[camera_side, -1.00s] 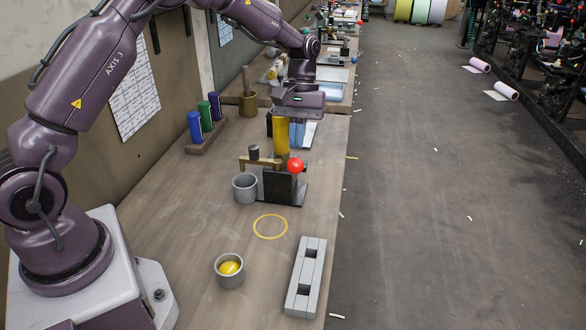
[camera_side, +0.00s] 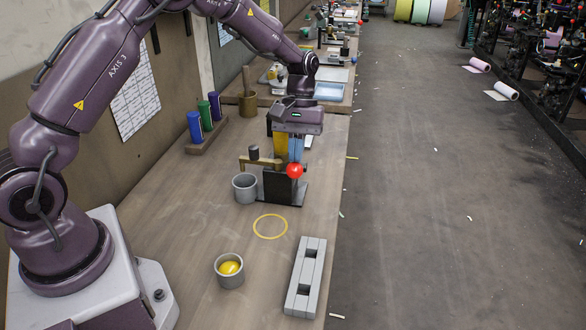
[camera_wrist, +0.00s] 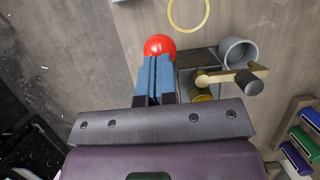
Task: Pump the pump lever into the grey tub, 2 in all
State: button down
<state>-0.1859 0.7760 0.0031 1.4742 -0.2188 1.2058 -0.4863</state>
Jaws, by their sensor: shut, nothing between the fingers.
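The pump has a dark base plate (camera_side: 293,192), a yellow cylinder (camera_side: 280,145), a brass spout (camera_side: 262,163) and a lever with a red ball end (camera_side: 295,171). The grey tub (camera_side: 245,189) stands beside the pump under the spout's end; its inside looks empty. The ball (camera_wrist: 159,45), spout (camera_wrist: 225,76) and tub (camera_wrist: 238,52) also show in the wrist view. My gripper (camera_side: 295,161) is shut with its blue fingers pointing down, tips at or just above the red ball. Contact is hard to tell. The gripper partly hides the cylinder.
A second grey cup (camera_side: 229,272) with something yellow in it stands near the front. A yellow ring (camera_side: 270,227) is marked on the bench, and a grey slotted block (camera_side: 305,278) lies at right. Coloured rolls (camera_side: 205,120) stand in a rack behind left.

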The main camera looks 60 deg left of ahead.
jog(key=shift+x, duration=3.05)
jog(key=shift+r, duration=0.15)
jog(key=shift+v, duration=3.65)
jog(key=shift+x, duration=3.75)
jog(key=shift+r, duration=0.1)
jog(key=shift+v, duration=3.65)
